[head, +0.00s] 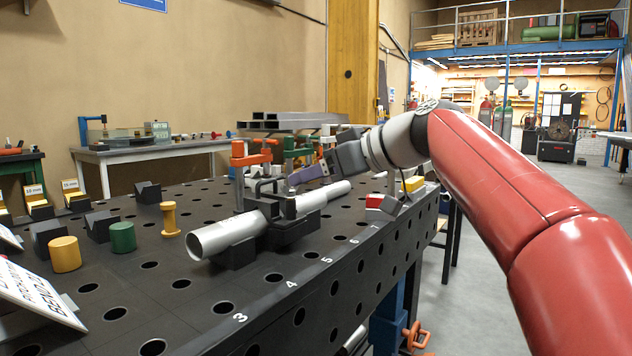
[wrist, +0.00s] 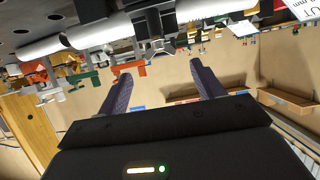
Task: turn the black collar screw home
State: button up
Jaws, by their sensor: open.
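A silver tube (head: 226,236) lies across black supports (head: 290,230) on the dark perforated table. A black collar or clamp frame (head: 265,190) stands around or over the tube; its screw is too small to tell apart. In the wrist view the tube (wrist: 95,36) crosses the top, with dark clamp parts (wrist: 151,22) and a small silver end below them. My gripper (head: 293,178) is beside the clamp on its right, with purple fingers. In the wrist view my gripper (wrist: 160,72) is open, with nothing between its fingers; the clamp parts appear beyond the gap.
An orange-topped clamp (head: 250,156) stands close behind the collar, with a green one (head: 290,145) nearby. Yellow (head: 65,254) and green (head: 122,237) cylinders and a yellow spool (head: 169,220) stand at left. Red and yellow blocks sit near the right edge.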

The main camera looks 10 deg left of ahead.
aim_at(290, 188)
jog(key=x, duration=0.6)
jog(key=shift+w+a+f+p, duration=0.1)
jog(key=shift+a+f+p, duration=0.1)
jog(key=shift+a+p, duration=0.15)
jog(key=c, duration=1)
